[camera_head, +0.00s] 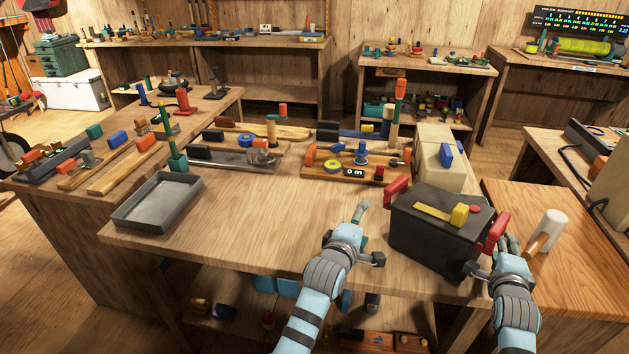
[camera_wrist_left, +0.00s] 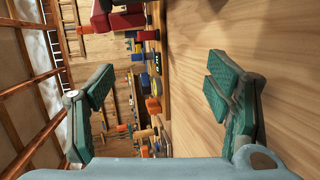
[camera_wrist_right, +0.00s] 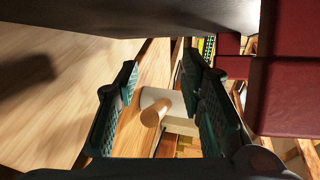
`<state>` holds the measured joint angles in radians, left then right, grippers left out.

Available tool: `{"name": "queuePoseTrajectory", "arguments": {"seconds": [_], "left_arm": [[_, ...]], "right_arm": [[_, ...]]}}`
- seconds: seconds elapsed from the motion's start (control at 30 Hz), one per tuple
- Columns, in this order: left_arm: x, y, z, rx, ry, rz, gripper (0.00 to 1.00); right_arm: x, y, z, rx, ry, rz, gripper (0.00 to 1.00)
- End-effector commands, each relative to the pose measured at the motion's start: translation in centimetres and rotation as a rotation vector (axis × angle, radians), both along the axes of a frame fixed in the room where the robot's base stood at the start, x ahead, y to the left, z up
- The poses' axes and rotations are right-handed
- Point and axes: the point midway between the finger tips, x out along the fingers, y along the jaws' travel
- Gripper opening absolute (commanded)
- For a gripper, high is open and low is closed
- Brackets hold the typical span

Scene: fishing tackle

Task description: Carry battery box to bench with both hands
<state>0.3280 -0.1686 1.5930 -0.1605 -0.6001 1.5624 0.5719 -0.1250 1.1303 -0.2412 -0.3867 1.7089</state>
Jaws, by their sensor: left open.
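The battery box (camera_head: 440,236) is dark grey with a yellow strap on its lid. It stands at the right end of the wooden bench (camera_head: 260,225), near the front edge. It has a red left handle (camera_head: 397,190) and a red right handle (camera_head: 498,231). My left gripper (camera_head: 361,232) is open and empty, left of the box and apart from the left handle; its spread fingers show in the left wrist view (camera_wrist_left: 160,100). My right gripper (camera_head: 492,257) is close to the right handle. In the right wrist view its fingers (camera_wrist_right: 165,95) are spread, with the red handle (camera_wrist_right: 288,70) outside them.
A grey tray (camera_head: 158,205) lies at the bench's left. Boards with tools and a digit display (camera_head: 356,172) line the back. A beige case (camera_head: 440,150) stands behind the box. A white-headed mallet (camera_head: 550,230) is on the right-hand table. The bench's middle is clear.

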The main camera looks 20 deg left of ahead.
Motion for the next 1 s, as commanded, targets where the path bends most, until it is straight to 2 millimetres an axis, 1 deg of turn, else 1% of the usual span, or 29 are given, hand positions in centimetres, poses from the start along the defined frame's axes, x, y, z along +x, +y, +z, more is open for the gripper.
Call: {"name": "queuePoseTrajectory", "arguments": {"seconds": [0.1, 0.27, 0.4, 0.47, 0.73, 0.83, 0.93, 1.0], "left_arm": [[-0.5, 0.0, 0.2, 0.000, -0.001, 0.000, 0.72], [-0.5, 0.0, 0.2, 0.000, -0.001, 0.000, 0.72], [-0.4, 0.0, 0.2, 0.000, -0.001, 0.000, 0.72], [-0.4, 0.0, 0.2, 0.000, -0.001, 0.000, 0.72], [-0.4, 0.0, 0.2, 0.000, -0.001, 0.000, 0.72], [-0.4, 0.0, 0.2, 0.000, -0.001, 0.000, 0.72], [-0.4, 0.0, 0.1, 0.000, -0.001, 0.000, 0.72], [-0.4, 0.0, 0.1, 0.000, -0.001, 0.000, 0.72]], "right_arm": [[0.0, 0.0, 0.1, 0.000, -0.003, 0.000, 0.38], [0.0, 0.0, 0.1, 0.000, -0.003, 0.000, 0.38], [0.0, 0.0, 0.1, 0.000, -0.003, 0.000, 0.60], [0.0, 0.0, 0.1, 0.000, -0.003, 0.000, 0.69], [0.0, 0.0, 0.1, 0.000, -0.003, 0.000, 0.69], [-0.3, 0.0, 0.2, 0.001, -0.004, -0.001, 0.69], [-1.6, 0.0, 0.4, 0.002, -0.003, -0.001, 0.69], [-3.0, 0.0, 0.8, 0.003, -0.004, -0.001, 0.69]]}}
